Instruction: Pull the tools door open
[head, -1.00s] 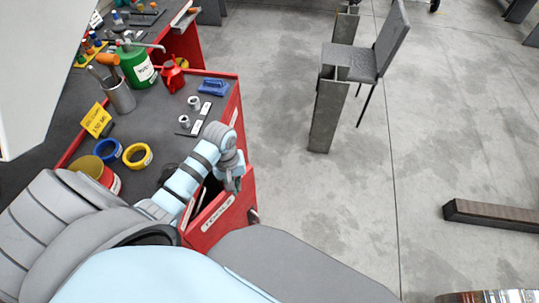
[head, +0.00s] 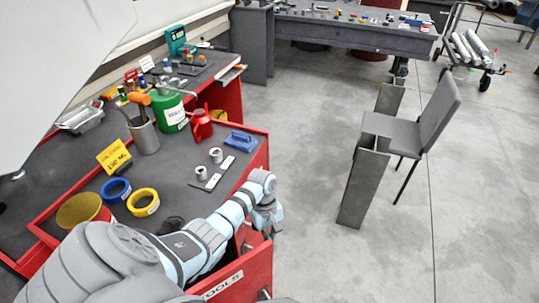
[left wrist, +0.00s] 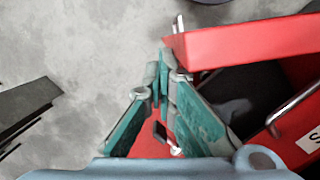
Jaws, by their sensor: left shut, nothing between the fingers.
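The red tools front (head: 248,274), with a white TOOLS label (head: 222,285), stands out from the red workbench cabinet. A dark gap (head: 216,262) shows behind its top edge, so it is partly open. A metal handle (left wrist: 292,104) and part of a white label (left wrist: 311,137) show at right. My right gripper is out of view.
The bench top holds a green can (head: 169,112), a red oil can (head: 201,126), tape rolls (head: 143,202), a blue tool (head: 240,141) and a yellow sign (head: 114,157). Grey floor is open right of the cabinet, before a chair (head: 420,125) and steel beams (head: 362,188).

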